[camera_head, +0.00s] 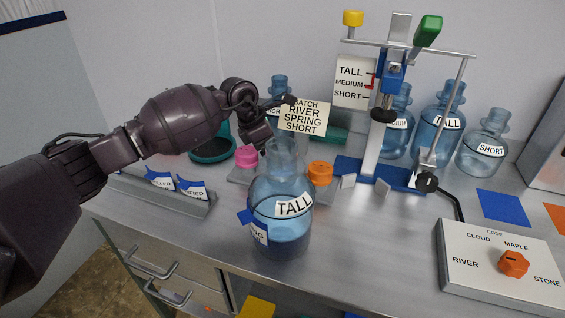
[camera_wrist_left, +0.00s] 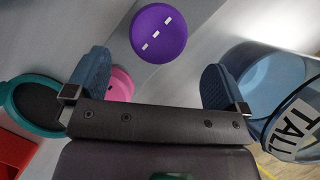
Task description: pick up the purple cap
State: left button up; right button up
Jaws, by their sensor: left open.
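The purple cap (camera_wrist_left: 158,33) shows in the left wrist view as a round disc with white marks on top. It lies on the grey surface beyond my left fingertips, roughly centred between them across the picture. My left gripper (camera_wrist_left: 154,72) is open, with nothing between its fingers. In the head view my left gripper (camera_head: 262,144) points down behind the TALL jug and beside the pink cap (camera_head: 247,156). I cannot make out the purple cap in the head view. My right gripper is in neither view.
The TALL jug (camera_head: 272,222) with dark liquid stands close to my left gripper. An orange cap (camera_head: 320,173) and a teal-rimmed dish (camera_head: 212,150) are nearby. A press stand (camera_head: 372,140), more blue jugs (camera_head: 435,130) and a code box (camera_head: 505,262) are to the right.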

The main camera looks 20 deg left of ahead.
pick_arm(q)
jog(key=shift+w+d+x, duration=0.1)
jog(key=shift+w+x, duration=0.05)
jog(key=shift+x, duration=1.4)
jog(key=shift+w+d+x, duration=0.1)
jog(key=shift+w+x, duration=0.05)
jog(key=shift+x, duration=1.35)
jog(key=shift+r, duration=0.15)
jog(key=c, duration=1)
